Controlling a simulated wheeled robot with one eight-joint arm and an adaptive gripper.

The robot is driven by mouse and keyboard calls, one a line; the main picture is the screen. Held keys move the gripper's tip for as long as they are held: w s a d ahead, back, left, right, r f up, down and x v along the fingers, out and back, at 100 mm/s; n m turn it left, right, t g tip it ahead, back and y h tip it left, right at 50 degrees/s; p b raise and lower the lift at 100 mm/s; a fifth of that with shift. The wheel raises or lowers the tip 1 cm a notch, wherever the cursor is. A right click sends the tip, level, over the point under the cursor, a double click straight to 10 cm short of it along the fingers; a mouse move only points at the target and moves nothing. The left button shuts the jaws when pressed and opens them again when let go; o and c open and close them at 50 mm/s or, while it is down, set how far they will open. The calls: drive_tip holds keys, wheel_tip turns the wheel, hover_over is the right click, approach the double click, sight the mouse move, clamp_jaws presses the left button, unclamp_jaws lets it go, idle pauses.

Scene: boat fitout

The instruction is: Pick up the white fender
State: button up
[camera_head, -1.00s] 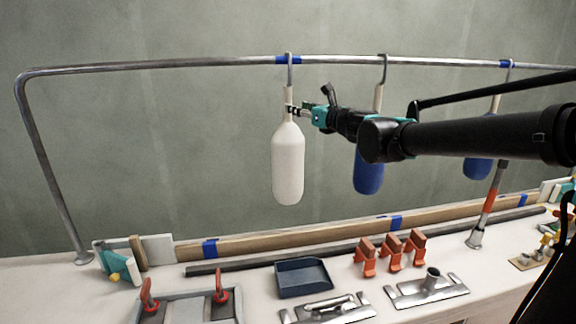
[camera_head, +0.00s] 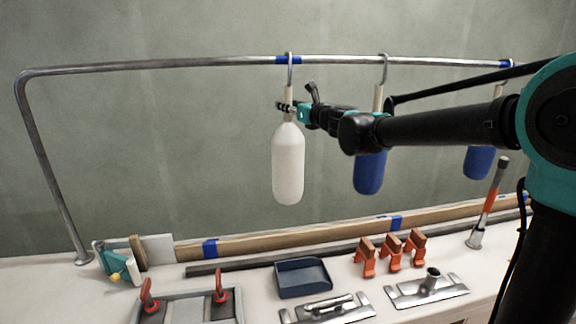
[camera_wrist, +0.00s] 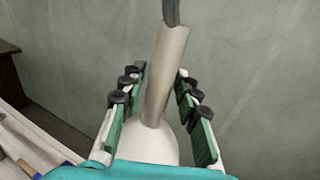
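The white fender (camera_head: 288,165) hangs upright by a hook from the metal rail at the back. Its narrow neck and rounded shoulder show in the wrist view (camera_wrist: 150,145). My gripper (camera_head: 285,107) is at the neck, just above the white body. In the wrist view my gripper (camera_wrist: 160,95) is open, with one finger on each side of the neck and a gap on both sides. The fender's lower body is hidden in the wrist view.
A blue fender (camera_head: 369,172) hangs to the right behind my arm, and another blue fender (camera_head: 479,162) hangs farther right. The metal rail (camera_head: 180,64) runs above. Below lie a blue tray (camera_head: 303,278), orange clamps (camera_head: 390,255) and metal fittings (camera_head: 428,290).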

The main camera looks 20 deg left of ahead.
clamp_jaws()
idle(0.4)
